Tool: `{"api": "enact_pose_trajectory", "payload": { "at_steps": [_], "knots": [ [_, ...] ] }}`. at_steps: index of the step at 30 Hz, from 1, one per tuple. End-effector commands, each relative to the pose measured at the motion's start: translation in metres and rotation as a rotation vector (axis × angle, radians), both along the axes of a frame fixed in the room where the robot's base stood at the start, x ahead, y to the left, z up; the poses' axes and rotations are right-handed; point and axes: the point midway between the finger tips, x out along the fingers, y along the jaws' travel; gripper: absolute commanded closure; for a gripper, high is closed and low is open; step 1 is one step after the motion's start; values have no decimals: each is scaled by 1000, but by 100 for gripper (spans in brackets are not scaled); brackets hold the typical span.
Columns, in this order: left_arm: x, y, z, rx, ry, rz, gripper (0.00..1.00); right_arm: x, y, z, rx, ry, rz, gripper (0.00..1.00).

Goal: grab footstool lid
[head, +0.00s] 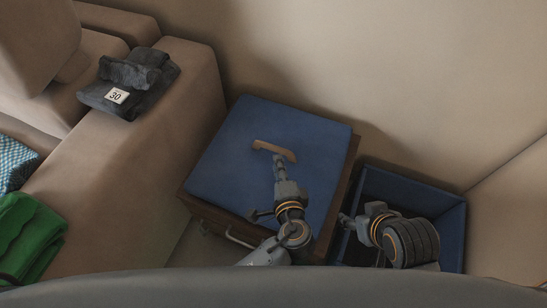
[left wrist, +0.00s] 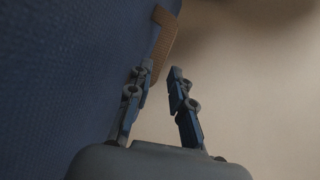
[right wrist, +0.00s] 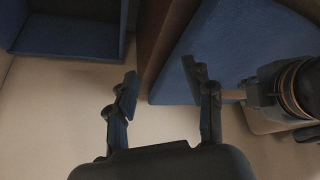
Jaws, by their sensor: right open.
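The footstool lid (head: 235,150) is a blue square top with a tan strap handle (head: 274,151), lying on the brown footstool. In the head view my left gripper (head: 279,162) is at the handle's right end. In the left wrist view its fingers (left wrist: 162,70) are apart, with the handle (left wrist: 163,38) just beyond the left fingertip. I cannot tell whether the handle lies between them. My right gripper (head: 346,220) is lower, between the footstool and a blue bin. In the right wrist view its fingers (right wrist: 160,82) are open and empty, near the footstool's side and lid (right wrist: 225,50).
The open blue bin (head: 453,228) stands right of the footstool. A wall is close behind.

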Motion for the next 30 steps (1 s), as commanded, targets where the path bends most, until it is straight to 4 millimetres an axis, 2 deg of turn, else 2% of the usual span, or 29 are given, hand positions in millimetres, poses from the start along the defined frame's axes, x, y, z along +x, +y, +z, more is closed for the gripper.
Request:
{"api": "enact_pose_trajectory", "payload": {
  "at_steps": [1, 4, 14, 21, 26, 30],
  "knots": [
    [10, 2, -4, 0, -2, 1, 79, 9, 3, 1, 10, -42, 4, 48],
    [22, 4, -9, 1, -1, 2, 79, 23, 8, 7, 25, -115, 9, 48],
    [39, 6, -15, -1, 0, 0, 79, 46, 16, 20, 52, -239, 19, 48],
    [65, 11, -24, 1, -1, 2, 79, 80, 29, 47, 99, -456, 35, 48],
    [77, 12, -28, 0, 0, 0, 79, 93, 34, 63, 122, -555, 42, 48],
    [80, 13, -29, 0, 2, 0, 79, 96, 36, 68, 129, -583, 44, 48]
  ]
}}
